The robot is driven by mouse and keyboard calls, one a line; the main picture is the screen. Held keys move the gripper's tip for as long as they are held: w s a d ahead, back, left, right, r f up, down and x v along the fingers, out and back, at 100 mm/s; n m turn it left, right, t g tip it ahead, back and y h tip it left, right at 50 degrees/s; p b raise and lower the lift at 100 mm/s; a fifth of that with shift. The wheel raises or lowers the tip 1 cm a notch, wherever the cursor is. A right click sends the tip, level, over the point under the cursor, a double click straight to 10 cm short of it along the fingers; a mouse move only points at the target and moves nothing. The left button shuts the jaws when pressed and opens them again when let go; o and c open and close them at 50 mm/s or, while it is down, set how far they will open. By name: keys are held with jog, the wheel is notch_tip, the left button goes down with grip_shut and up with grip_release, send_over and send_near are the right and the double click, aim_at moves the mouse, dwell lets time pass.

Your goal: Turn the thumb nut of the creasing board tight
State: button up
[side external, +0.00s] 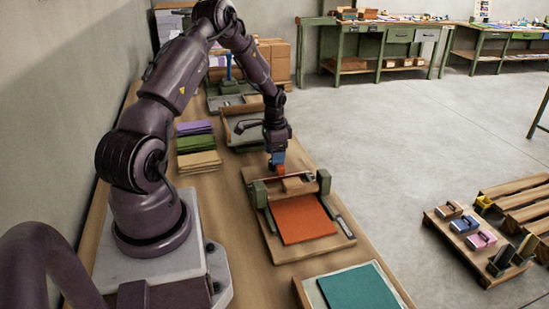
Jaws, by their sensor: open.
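The creasing board (340,236) is a wooden board on the bench with green end blocks and a bar across its far part. An orange-red sheet (302,220) lies on it, below the bar. My gripper (279,170) points down at the board's far edge, just behind the bar and near its left half. An orange-red part shows at the fingertips; I cannot tell whether it is the thumb nut or part of the gripper. The finger gap is too small to make out, and the thumb nut is not clearly visible.
Stacks of purple, green and tan sheets (197,143) lie left of my gripper. Another board device (240,128) stands behind it. A teal sheet (362,290) on a board lies at the front. A low pallet (455,235) with small blocks stands on the floor at right.

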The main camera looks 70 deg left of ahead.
notch_tip(320, 180, up, 11)
dwell(0.3)
dwell(0.4)
jog(key=s+d+r+t, duration=0.2)
jog(key=d+r, duration=0.4)
jog(key=d, duration=0.5)
jog(key=s+d+r+t, duration=0.1)
jog(key=s+d+r, duration=0.4)
jog(key=d, duration=0.6)
jog(key=s+d+r+t, duration=0.2)
jog(key=s+d+r, duration=0.2)
jog(key=d+r, duration=0.4)
jog(key=d, duration=0.3)
jog(key=shift+s+d+r+t, duration=0.2)
jog(key=shift+d+r+t, duration=0.05)
jog(key=shift+t, duration=0.05)
